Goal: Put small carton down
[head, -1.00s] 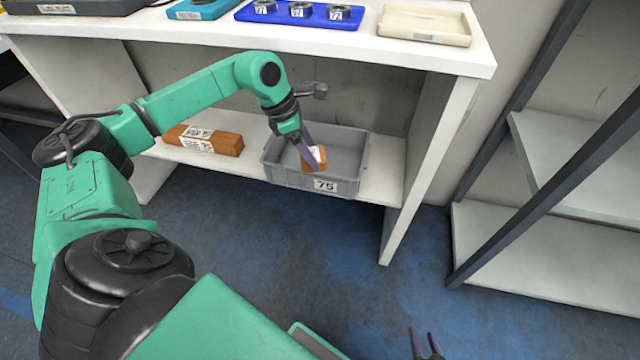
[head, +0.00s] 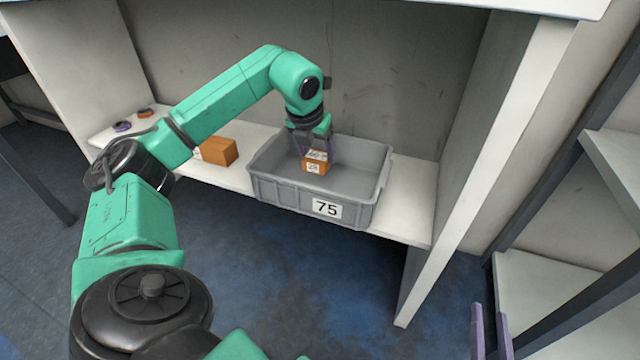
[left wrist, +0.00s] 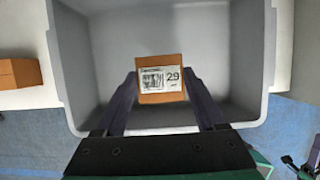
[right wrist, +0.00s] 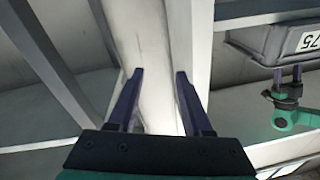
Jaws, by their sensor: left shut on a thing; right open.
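The small carton (head: 315,165) is orange-brown with a white label. In the left wrist view the small carton (left wrist: 161,92) shows a label reading 29. My left gripper (head: 316,150) is shut on it, one finger at each side, inside the outline of the grey bin (head: 285,196) labelled 75. The left wrist view shows the bin's walls (left wrist: 75,70) around the carton; whether the carton touches the bin floor I cannot tell. My right gripper (head: 490,325) is open and empty, low at the right, away from the bin; its fingers also show in the right wrist view (right wrist: 155,95).
A longer brown carton (head: 219,151) lies on the lower shelf (head: 408,205) left of the bin, partly behind my left arm. A white side panel (head: 480,160) stands right of the bin. A rack (head: 560,270) is further right.

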